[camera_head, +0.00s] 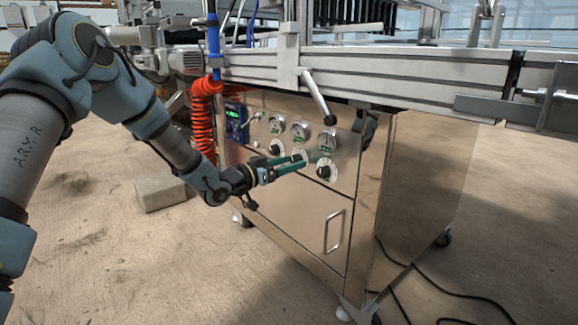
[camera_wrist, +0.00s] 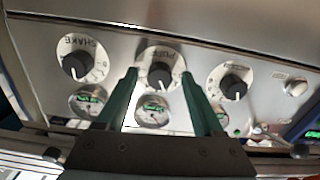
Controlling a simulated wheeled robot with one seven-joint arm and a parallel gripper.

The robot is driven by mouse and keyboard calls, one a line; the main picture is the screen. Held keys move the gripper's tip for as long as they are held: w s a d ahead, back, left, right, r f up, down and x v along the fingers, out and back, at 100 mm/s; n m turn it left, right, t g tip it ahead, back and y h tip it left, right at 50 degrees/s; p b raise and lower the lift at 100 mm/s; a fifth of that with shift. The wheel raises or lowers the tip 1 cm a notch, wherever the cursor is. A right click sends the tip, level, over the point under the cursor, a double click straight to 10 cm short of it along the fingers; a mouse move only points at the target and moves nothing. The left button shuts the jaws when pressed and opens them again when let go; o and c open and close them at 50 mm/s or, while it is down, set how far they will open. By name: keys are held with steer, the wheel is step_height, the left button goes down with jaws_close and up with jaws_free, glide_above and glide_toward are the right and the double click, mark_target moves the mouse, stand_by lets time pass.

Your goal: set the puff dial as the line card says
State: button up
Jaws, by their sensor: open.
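The puff dial (camera_wrist: 160,76) is a dark knob on a white round plate, the middle one of three on a steel panel. Its lettering looks upside down in the wrist view, and a pale mark shows on the knob's lower side. My gripper (camera_wrist: 160,75) is open, with one green finger on each side of this dial; I cannot tell whether they touch the knob. In the head view my gripper (camera_head: 306,160) reaches to the dial row and partly covers the middle dial. No readable line card shows; small papers (camera_head: 14,16) at the upper left are illegible.
The shake dial (camera_wrist: 75,64) and another dial (camera_wrist: 230,84) flank the puff dial closely. Round gauges (camera_head: 299,131) sit above the dials. A lever (camera_head: 318,97) hangs from the rail above the panel. A red coiled hose (camera_head: 203,115) hangs left, and a cabinet handle (camera_head: 334,231) projects below.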

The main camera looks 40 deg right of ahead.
steer(key=shift+c, duration=0.2)
jaws_close()
stand_by(0.3)
steer(key=shift+m+b, duration=0.75)
steer(key=shift+m, duration=2.05)
steer(key=shift+o, duration=0.2)
jaws_free()
steer(key=shift+a, duration=0.1)
steer(key=a+p, duration=0.3)
steer(key=a, duration=0.7)
steer(key=shift+w+a, duration=0.35)
